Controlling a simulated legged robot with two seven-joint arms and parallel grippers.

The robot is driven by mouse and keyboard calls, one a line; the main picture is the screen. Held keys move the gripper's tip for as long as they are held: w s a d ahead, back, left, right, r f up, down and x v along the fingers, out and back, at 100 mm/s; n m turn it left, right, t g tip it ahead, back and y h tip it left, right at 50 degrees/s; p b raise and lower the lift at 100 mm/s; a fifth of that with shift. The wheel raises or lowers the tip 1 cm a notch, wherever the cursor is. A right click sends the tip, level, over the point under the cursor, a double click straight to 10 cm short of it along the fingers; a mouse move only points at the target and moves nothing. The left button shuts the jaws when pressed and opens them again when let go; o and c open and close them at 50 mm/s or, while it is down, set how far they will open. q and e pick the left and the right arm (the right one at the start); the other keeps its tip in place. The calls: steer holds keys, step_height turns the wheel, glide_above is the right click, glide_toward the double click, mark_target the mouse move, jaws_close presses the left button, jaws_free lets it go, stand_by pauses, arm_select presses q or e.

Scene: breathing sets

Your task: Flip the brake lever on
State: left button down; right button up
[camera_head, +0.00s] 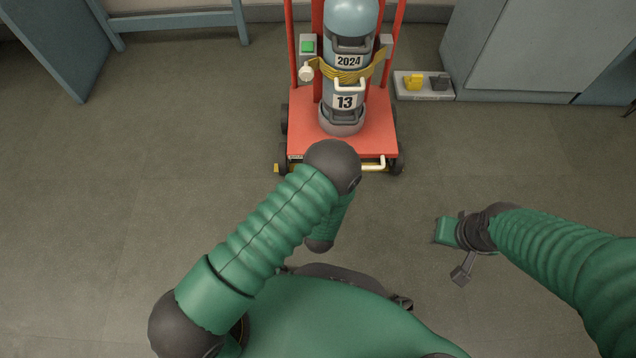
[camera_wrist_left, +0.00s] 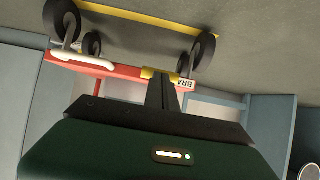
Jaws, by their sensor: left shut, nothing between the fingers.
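A red trolley (camera_head: 360,135) carries a grey-blue cylinder (camera_head: 343,70). A white bent bar (camera_head: 374,164) runs low along its front edge; it also shows in the left wrist view (camera_wrist_left: 85,58), where the trolley appears upside down. A yellow piece (camera_wrist_left: 148,73) sits on the red edge beside a label (camera_wrist_left: 185,84) reading "BRA", partly covered by my fingers. I cannot tell which part is the brake lever. My left gripper (camera_wrist_left: 162,80) is shut and empty, pointing at that edge; contact is unclear. My arm hides it in the head view. My right gripper (camera_head: 460,272) hangs at right, away from the trolley.
A yellow strap (camera_head: 345,72) rings the cylinder. A grey box (camera_head: 425,86) with yellow and black parts lies right of the trolley. Cabinets (camera_head: 535,45) stand at the back right and a blue bench (camera_head: 180,22) at the back left.

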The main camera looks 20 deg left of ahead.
arm_select(q)
steer(key=shift+f, duration=1.5)
arm_select(e)
steer(key=shift+r, duration=0.1)
